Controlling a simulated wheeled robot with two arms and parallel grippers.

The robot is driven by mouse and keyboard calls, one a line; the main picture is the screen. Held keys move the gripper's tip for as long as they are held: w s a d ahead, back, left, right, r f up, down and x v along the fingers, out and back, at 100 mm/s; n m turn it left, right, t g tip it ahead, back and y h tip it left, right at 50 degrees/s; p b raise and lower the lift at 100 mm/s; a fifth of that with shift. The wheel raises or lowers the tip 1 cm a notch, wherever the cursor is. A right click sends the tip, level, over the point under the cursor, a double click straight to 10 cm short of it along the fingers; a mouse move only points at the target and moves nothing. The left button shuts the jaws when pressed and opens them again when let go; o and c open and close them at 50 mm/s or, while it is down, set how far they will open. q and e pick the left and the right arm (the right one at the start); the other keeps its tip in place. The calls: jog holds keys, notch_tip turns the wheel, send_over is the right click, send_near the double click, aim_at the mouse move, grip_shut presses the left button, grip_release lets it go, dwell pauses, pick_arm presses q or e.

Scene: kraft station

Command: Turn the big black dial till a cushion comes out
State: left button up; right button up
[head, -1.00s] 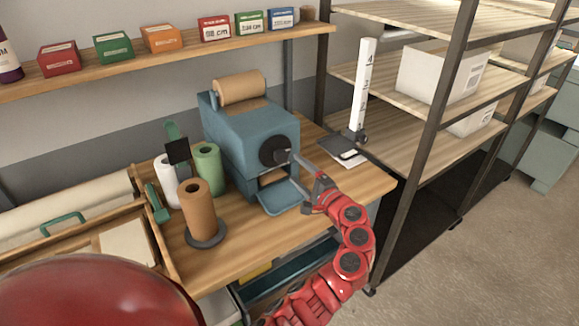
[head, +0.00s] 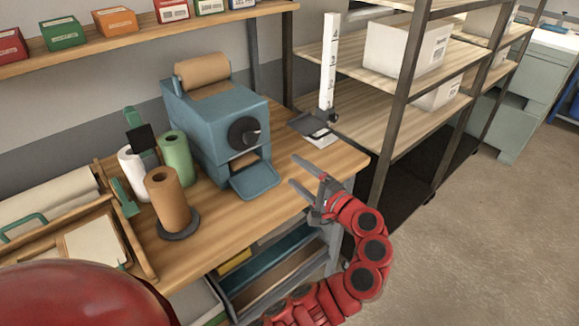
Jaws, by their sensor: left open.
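A roll of brown paper (head: 202,74) sits on top of the machine. A slot opens below the dial, and a blue tray (head: 255,180) juts out under it with a bare surface. My left gripper (head: 295,171) is open and empty. It is to the right of the tray and dial, above the bench's right part, apart from both. My right gripper is not in view.
Green (head: 175,158), white (head: 133,172) and brown (head: 167,197) rolls stand left of the machine. A scale with a white upright ruler (head: 328,65) stands right of it, near the shelving rack (head: 400,110). An open drawer (head: 275,272) is under the bench (head: 225,225).

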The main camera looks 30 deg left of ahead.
pick_arm(q)
jog(key=f+n+b, duration=0.1)
jog(key=n, duration=0.4)
jog(key=n+g+p, duration=0.1)
jog(key=n+p, duration=0.2)
jog(key=n, duration=1.2)
send_near(253, 140)
jog(key=shift+y, duration=0.3)
jog(key=x, duration=0.8)
jog(key=shift+w+f, duration=0.1)
jog(key=shift+f, duration=0.1)
jog(key=shift+w+a+f, duration=0.15)
jog(key=shift+a, duration=0.35)
grip_shut()
